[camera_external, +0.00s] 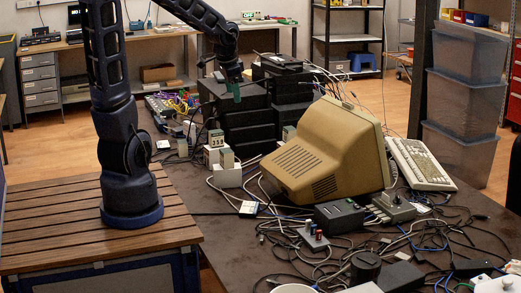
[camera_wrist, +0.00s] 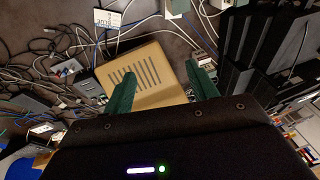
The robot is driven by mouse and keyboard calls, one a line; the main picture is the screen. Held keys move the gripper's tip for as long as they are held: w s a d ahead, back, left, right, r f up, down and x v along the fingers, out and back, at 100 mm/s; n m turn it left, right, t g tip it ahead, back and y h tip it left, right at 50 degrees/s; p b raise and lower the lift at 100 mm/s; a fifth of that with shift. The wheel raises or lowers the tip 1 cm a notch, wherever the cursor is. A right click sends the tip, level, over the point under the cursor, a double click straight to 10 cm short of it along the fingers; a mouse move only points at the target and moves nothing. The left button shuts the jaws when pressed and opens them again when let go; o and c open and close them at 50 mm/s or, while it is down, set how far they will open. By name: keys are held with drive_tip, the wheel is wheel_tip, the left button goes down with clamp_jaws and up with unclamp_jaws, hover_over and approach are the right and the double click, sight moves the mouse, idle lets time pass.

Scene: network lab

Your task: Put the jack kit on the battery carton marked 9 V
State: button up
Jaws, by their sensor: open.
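My gripper (camera_external: 237,93) is open and empty, high over the dark table beside the black stacked units. Its two green fingers (camera_wrist: 162,88) are spread apart in the wrist view, with the beige monitor below and between them. Several small pale cartons stand left of the monitor, one with dark markings (camera_external: 215,140) and another in front of it (camera_external: 227,158). I cannot read a 9 V mark on any of them. A flat white piece with blue print (camera_external: 249,208) lies nearer the front; it also shows in the wrist view (camera_wrist: 107,19). I cannot tell which thing is the jack kit.
The bulky beige monitor (camera_external: 325,150) fills the middle of the table, with a keyboard (camera_external: 420,164) to its right. Black units (camera_external: 245,120) are stacked behind the cartons. Tangled cables and small devices (camera_external: 340,217) crowd the front right. A bare table strip (camera_external: 205,230) lies at the left.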

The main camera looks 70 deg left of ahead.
drive_tip(key=s+d+r+t+h, duration=0.1)
drive_tip(key=s+d+r, duration=0.3)
drive_tip(key=s+d, duration=0.3)
drive_tip(key=s+d+r+t+h, duration=0.1)
drive_tip(key=s+d+r, duration=0.3)
drive_tip(key=s+d, duration=0.3)
drive_tip(key=shift+s+d, duration=0.25)
drive_tip(key=shift+s, duration=0.15)
